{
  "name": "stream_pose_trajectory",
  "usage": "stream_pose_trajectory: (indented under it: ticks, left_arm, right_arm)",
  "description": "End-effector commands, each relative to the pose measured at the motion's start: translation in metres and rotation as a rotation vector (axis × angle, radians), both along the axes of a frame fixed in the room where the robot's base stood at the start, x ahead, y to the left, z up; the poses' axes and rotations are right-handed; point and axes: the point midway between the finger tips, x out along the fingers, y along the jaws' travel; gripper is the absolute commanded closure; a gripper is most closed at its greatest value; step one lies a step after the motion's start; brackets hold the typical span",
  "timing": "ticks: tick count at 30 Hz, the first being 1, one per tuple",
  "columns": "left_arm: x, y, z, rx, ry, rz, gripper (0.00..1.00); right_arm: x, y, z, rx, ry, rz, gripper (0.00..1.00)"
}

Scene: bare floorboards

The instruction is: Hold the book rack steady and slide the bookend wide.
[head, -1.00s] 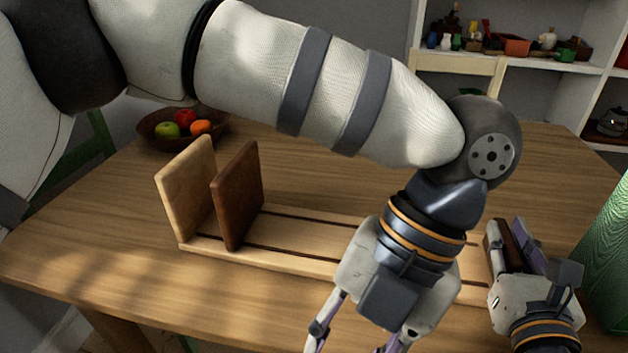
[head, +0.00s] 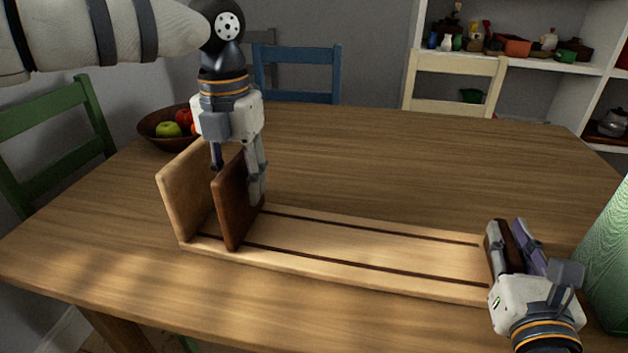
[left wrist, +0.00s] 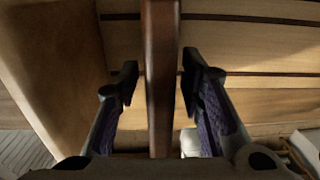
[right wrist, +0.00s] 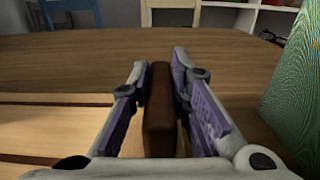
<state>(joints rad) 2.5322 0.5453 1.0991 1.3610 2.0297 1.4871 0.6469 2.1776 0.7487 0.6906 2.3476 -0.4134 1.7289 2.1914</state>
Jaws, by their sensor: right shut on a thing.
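The book rack (head: 350,249) lies on the table, a pale wooden base with two dark slots and a pale upright end panel (head: 184,197) at its left. The dark brown bookend (head: 233,201) stands upright close to that panel. My left gripper (head: 237,180) points down over the bookend. In the left wrist view its two fingers are apart on either side of the bookend (left wrist: 160,80), with gaps showing. My right gripper (head: 515,245) is at the rack's right end, shut on a dark brown end piece (right wrist: 160,112), which stands between its fingers.
A fruit bowl (head: 160,133) sits on the table behind the end panel. A green textured object (head: 609,260) stands close to my right gripper. Chairs and a shelf are beyond the table. The table (head: 400,150) behind the rack is clear.

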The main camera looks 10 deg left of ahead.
Motion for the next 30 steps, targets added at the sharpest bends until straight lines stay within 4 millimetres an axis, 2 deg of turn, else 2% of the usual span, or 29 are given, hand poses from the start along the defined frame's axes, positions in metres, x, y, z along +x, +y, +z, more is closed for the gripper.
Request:
stream_pose_trajectory:
  ticks: [4,11,16,23,26,30]
  left_arm:
    - [0.000,0.000,-0.012,0.001,-0.001,-0.001,0.65]
    - [0.000,0.000,-0.013,0.000,-0.001,0.000,0.65]
    - [0.000,0.000,-0.013,0.000,-0.001,0.000,1.00]
    - [0.000,-0.001,-0.012,0.000,-0.001,-0.001,1.00]
    - [0.000,-0.014,-0.012,0.000,-0.001,-0.003,1.00]
    - [-0.002,-0.053,-0.012,-0.001,-0.001,-0.007,1.00]
  right_arm:
    - [0.000,-0.001,-0.001,0.001,0.002,-0.002,1.00]
    - [0.000,-0.001,-0.001,0.001,0.002,-0.002,1.00]
    - [0.000,-0.001,-0.001,0.000,0.002,-0.003,1.00]
    - [0.000,-0.001,-0.001,0.000,0.001,-0.003,1.00]
    - [0.000,-0.001,0.000,0.000,0.001,-0.003,1.00]
    - [0.000,0.000,0.000,0.001,0.001,0.000,1.00]
